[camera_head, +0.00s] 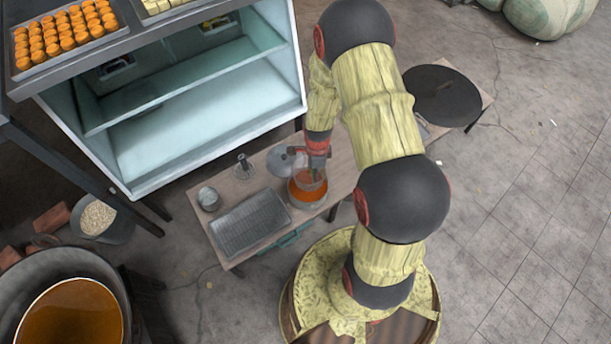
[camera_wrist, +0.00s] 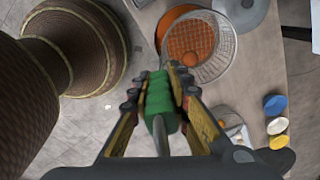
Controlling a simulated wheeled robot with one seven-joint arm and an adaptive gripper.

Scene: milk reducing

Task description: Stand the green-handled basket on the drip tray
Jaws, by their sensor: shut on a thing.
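My gripper (camera_wrist: 160,92) is shut on the green handle (camera_wrist: 160,103) of a wire-mesh basket. The mesh basket (camera_wrist: 222,50) lies beyond the fingers in the wrist view, with orange showing in or through it. In the head view my gripper (camera_head: 317,163) is above a pot with orange contents (camera_head: 306,194), and a bit of green shows below the fingers. The basket is at the pot there; I cannot tell how deep it sits or whether it touches. The drip tray (camera_head: 250,222), a grey ribbed rectangle, lies on the table left of the pot, and looks empty.
The wooden table (camera_head: 338,163) also holds a grey lid (camera_head: 281,161), a small metal cup (camera_head: 208,198) and a stand (camera_head: 243,167). A glass-shelved cabinet (camera_head: 200,110) rises behind. A large vat (camera_head: 75,310) stands at lower left. Colored caps (camera_wrist: 276,105) show in the wrist view.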

